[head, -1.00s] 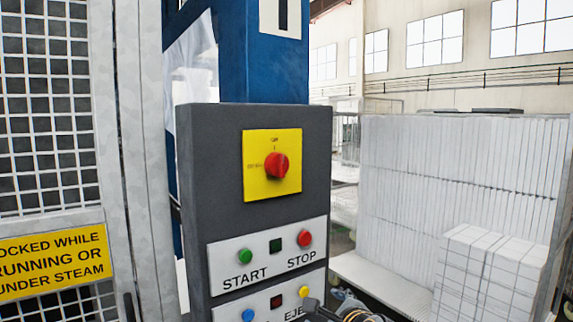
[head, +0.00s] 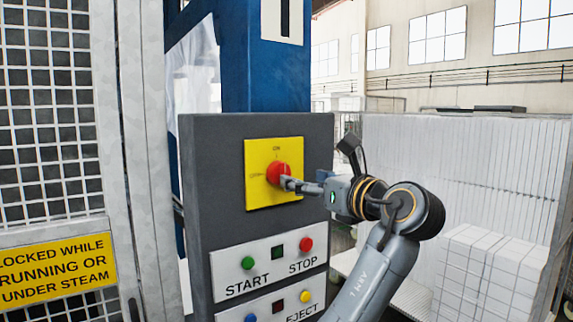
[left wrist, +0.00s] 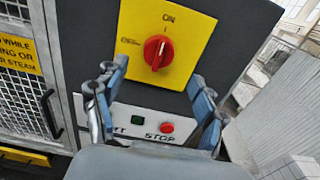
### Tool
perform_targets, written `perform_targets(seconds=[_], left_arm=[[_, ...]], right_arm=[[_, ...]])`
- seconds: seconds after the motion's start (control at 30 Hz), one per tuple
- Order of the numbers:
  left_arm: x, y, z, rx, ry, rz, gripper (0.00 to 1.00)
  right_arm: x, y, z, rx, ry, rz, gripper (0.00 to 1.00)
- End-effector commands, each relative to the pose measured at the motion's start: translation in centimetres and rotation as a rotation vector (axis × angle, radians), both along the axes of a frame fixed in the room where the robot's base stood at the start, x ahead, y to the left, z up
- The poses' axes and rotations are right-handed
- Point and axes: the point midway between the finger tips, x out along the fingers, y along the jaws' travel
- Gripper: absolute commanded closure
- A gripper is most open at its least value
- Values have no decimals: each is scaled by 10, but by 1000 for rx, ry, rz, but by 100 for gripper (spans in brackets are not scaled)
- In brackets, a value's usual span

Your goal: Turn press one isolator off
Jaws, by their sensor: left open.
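The isolator is a red rotary knob (head: 277,173) on a yellow plate (head: 258,195), high on the dark grey control box (head: 215,160). In the left wrist view the knob (left wrist: 158,53) stands with its grip ridge near upright, towards the ON mark above it. My left gripper (head: 289,184) is at the knob's right side in the head view, its tips overlapping the knob's lower right edge. In the left wrist view its two blue-grey fingers are spread open, left and right of the knob and slightly below it, with nothing between them. My right gripper is not in view.
Below the isolator is a START/STOP panel with a green button (head: 248,263) and a red button (head: 306,244). An EJECT panel with blue and yellow buttons is lower. A mesh guard door (head: 50,130) stands left. White foam block stacks (head: 450,170) stand right.

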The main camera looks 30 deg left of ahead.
Motion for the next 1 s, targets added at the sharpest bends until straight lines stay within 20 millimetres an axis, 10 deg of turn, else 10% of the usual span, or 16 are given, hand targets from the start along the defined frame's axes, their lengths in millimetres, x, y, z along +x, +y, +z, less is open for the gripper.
perform_targets(seconds=[0.33,0.77,1.0], left_arm=[[24,57,3,2,2,1,29],[29,69,-1,0,0,-1,29],[29,69,0,0,0,-1,72]], right_arm=[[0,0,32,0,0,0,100],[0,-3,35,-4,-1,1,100],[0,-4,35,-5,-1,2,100]])
